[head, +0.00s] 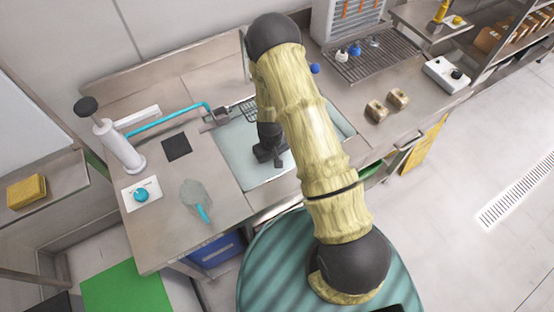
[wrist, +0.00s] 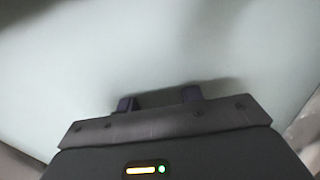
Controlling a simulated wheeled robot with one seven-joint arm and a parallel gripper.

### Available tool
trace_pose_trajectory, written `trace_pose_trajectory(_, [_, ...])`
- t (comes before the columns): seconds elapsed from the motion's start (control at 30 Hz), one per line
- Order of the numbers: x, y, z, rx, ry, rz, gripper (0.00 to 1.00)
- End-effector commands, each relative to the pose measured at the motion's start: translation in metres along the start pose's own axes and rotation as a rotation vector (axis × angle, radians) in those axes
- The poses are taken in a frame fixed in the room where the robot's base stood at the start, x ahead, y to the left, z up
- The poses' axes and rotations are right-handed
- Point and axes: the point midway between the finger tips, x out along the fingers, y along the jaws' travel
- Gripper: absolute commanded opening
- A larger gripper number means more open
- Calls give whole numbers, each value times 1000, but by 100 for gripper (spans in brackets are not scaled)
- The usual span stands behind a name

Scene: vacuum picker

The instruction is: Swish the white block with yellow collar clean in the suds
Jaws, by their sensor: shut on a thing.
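My gripper (head: 272,158) points down into the sink basin (head: 232,152), which is filled with a pale, whitish-blue surface that looks like the suds. In the wrist view my gripper's two dark fingers (wrist: 160,101) are apart and their tips end at this pale surface (wrist: 150,45). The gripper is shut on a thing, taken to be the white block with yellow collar. The block itself shows in neither view; it is hidden below the fingertips. My arm covers the middle and right of the sink in the head view.
A turquoise tap (head: 170,118) reaches over the sink's left rim.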

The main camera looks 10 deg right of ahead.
Motion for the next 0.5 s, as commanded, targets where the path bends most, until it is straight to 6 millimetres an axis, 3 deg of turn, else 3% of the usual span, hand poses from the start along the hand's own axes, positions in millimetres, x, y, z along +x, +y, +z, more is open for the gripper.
trace_pose_trajectory(0.5, [0, 29, -1, 0, 1, 0, 12])
